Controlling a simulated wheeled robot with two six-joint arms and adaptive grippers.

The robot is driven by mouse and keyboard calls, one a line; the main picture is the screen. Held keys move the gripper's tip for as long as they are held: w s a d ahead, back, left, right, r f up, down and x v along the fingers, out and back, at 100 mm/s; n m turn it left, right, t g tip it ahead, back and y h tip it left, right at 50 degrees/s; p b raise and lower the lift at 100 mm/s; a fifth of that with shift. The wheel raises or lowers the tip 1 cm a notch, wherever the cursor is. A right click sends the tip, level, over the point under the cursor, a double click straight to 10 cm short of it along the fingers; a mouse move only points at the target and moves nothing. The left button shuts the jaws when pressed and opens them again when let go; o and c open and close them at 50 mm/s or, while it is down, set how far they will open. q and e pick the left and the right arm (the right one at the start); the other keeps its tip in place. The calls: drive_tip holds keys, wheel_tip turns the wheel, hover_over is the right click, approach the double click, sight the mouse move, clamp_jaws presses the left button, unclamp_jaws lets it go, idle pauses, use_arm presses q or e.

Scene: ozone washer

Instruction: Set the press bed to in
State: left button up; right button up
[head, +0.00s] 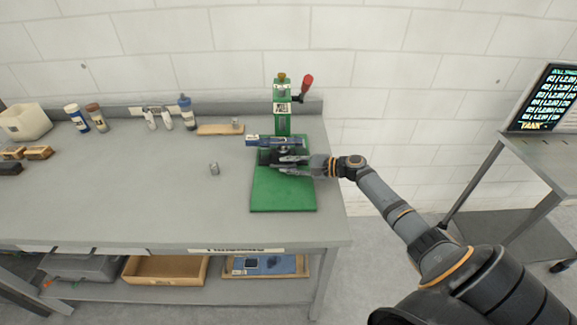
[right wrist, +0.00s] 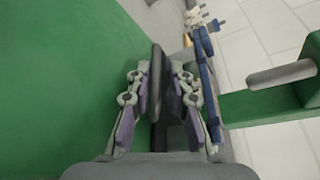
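The press stands on a green base plate (head: 283,198) at the table's right end, with a green column (head: 282,118) and a red-knobbed lever (head: 307,82). A dark block, probably the press bed (head: 266,157), sits low in front of the column. My right gripper (head: 281,164) reaches in from the right, low over the plate. In the right wrist view, its fingers (right wrist: 157,92) stand either side of a thin dark edge (right wrist: 155,75). The gap is narrow, and I cannot tell whether they grip it. My left gripper is not in view.
A blue tool (head: 274,140) lies just behind the gripper; blue parts also show beside the right finger in the wrist view. A small metal cylinder (head: 214,169) stands left of the plate. Bottles (head: 187,113) line the back. The middle of the grey table (head: 140,195) is clear.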

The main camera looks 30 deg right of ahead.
drive_tip(key=v, duration=1.1)
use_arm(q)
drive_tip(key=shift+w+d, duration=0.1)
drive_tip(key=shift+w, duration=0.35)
use_arm(e)
drive_tip(key=shift+s+d+r, duration=0.1)
drive_tip(key=shift+s+d, duration=0.2)
drive_tip(key=shift+s, duration=0.05)
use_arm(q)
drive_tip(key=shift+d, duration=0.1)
use_arm(e)
drive_tip(key=shift+d, duration=0.1)
